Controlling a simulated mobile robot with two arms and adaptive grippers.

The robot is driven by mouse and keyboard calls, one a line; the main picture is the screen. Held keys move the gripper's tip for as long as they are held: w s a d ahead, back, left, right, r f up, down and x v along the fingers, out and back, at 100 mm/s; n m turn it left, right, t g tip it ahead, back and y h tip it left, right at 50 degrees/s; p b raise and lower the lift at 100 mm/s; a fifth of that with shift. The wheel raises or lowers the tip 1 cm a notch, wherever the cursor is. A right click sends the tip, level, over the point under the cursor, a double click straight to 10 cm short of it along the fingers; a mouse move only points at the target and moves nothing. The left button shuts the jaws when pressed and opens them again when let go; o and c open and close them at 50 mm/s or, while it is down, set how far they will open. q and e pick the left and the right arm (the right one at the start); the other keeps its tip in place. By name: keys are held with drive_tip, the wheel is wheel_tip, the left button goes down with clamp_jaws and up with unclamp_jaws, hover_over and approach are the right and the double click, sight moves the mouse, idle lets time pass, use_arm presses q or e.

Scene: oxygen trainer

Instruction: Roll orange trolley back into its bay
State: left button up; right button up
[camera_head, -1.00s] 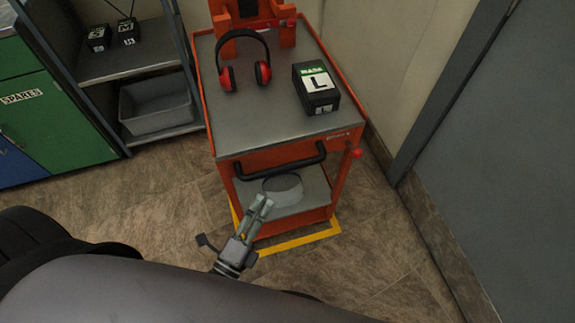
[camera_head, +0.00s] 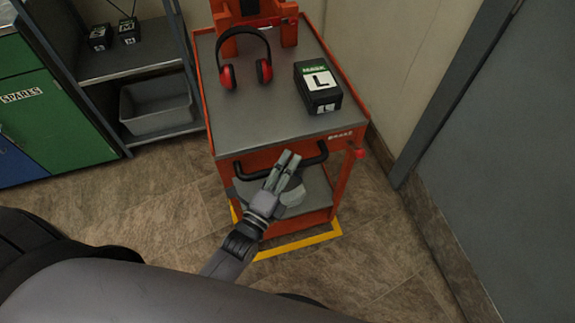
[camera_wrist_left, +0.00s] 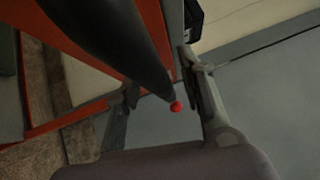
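The orange trolley (camera_head: 230,167) stands against the back wall with a grey top. A yellow floor outline (camera_head: 300,243) shows around its front and left foot. Its black handle (camera_head: 250,175) runs across the front. A red knob (camera_head: 360,154) sticks out at its right front corner, beside the BRAKE label. My left gripper (camera_head: 289,156) is at the handle's middle, its fingers a little apart. In the left wrist view, the handle (camera_wrist_left: 130,45) looms large near the parted fingers; whether they touch it I cannot tell. My right gripper is out of view.
Red-and-black ear defenders (camera_head: 245,62) and a dark box marked L (camera_head: 318,86) sit on the trolley top. A shelf with a grey bin (camera_head: 157,106) stands to the left. A grey door (camera_head: 500,140) is on the right. Floor in front is bare.

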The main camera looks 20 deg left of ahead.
use_arm(q)
drive_tip(key=shift+c, duration=0.5)
clamp_jaws()
